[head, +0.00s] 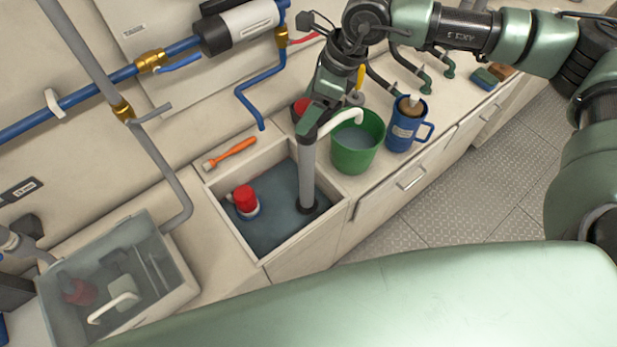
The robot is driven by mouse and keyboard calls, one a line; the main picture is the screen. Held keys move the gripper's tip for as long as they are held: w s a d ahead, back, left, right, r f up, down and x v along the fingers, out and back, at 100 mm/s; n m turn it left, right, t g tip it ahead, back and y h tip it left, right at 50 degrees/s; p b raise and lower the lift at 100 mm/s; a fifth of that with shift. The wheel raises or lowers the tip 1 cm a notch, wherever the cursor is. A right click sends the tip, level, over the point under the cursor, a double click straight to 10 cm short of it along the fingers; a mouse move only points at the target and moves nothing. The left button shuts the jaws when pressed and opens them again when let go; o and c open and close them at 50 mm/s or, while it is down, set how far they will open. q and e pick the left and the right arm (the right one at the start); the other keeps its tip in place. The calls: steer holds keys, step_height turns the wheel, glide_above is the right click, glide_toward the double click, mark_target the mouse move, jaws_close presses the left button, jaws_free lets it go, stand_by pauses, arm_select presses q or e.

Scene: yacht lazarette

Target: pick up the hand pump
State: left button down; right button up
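The hand pump, a grey tube (307,172) with a white curved spout and a black foot, stands nearly upright in a sunken square basin (262,250) with a dark blue-grey bottom. Its spout points right, over the rim of a green bucket (357,150). My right gripper (312,128) is at the top of the pump, pointing down, and covers the pump's head. Its fingers overlap the tube's top, but I cannot tell whether they are closed on it. My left gripper is not in view.
A red-capped bottle (245,202) sits in the basin. An orange-handled brush (230,153) lies behind it. A blue mug (406,128) stands right of the bucket. A clear-lidded bin (170,295) is at left. Blue and grey pipes (150,150) run along the wall.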

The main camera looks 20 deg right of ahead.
steer(key=c, duration=1.5)
steer(key=shift+r, duration=0.15)
